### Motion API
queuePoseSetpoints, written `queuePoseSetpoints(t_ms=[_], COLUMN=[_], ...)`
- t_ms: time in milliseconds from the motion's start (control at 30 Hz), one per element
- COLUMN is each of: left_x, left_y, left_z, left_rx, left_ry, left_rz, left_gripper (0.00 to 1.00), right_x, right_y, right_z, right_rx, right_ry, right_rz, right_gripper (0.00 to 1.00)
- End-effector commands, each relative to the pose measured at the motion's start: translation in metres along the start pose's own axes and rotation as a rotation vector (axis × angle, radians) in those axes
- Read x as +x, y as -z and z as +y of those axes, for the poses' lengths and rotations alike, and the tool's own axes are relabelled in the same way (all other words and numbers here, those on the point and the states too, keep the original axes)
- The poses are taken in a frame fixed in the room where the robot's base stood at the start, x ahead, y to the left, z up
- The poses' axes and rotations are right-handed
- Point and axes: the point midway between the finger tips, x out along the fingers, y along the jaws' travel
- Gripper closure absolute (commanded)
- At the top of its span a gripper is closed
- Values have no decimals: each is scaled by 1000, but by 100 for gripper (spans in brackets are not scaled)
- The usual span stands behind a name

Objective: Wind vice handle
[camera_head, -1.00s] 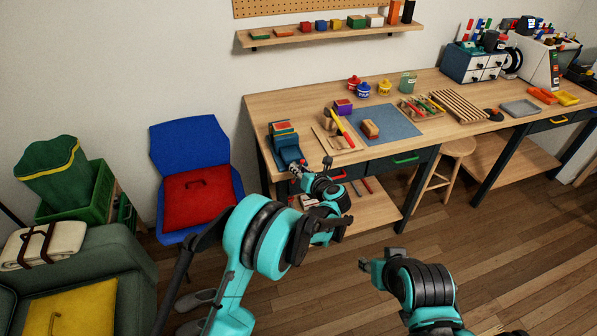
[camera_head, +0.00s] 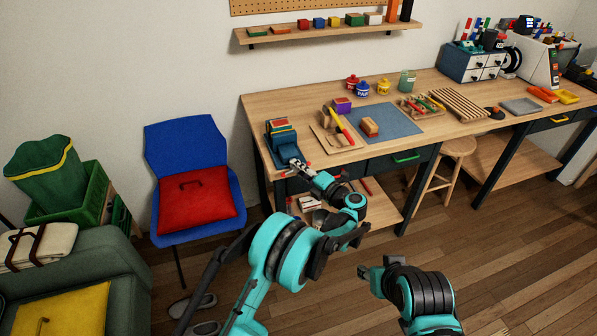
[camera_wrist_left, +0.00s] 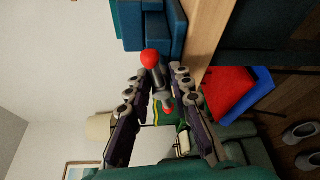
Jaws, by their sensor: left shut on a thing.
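The blue vice (camera_head: 284,146) sits at the left front corner of the workbench. A block with a reddish top (camera_head: 279,126) shows at its top. My left gripper (camera_head: 297,165) is at the vice's front. In the left wrist view, the vice handle (camera_wrist_left: 159,78) is a grey bar with red knobs at its ends. It runs between the fingers of my left gripper (camera_wrist_left: 157,84), which is shut on it. The blue vice body (camera_wrist_left: 160,28) is just beyond. My right gripper (camera_head: 372,270) is low in front of the bench, away from the vice; its fingers are too unclear to read.
The workbench (camera_head: 259,110) holds a blue mat (camera_head: 385,117), a wooden block, jars and trays. A blue chair (camera_head: 183,145) with a red cushion (camera_head: 196,199) stands left of the vice. A lower shelf (camera_head: 384,209) lies under the bench.

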Motion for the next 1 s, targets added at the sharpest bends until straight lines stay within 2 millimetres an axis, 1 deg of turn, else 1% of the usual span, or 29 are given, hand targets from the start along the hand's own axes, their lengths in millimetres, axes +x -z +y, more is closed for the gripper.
queuePoseSetpoints(t_ms=[33, 200, 300, 1000], left_x=[0, 0, 0, 0], left_y=[0, 0, 0, 0], left_z=[-3, -4, -3, -3], left_rx=[40, 188, 242, 242], left_ry=[-16, -77, -99, -99], left_rz=[-2, -1, -1, -3], left_gripper=[100, 100, 100, 100], right_x=[3, 5, 5, 5], right_y=[-2, -4, -4, -4], right_z=[0, 0, 0, 0], right_rx=[0, 0, 0, 0], right_ry=[0, 0, 0, 0], right_rz=[0, 0, 0, 0], right_gripper=[60, 60, 60, 60])
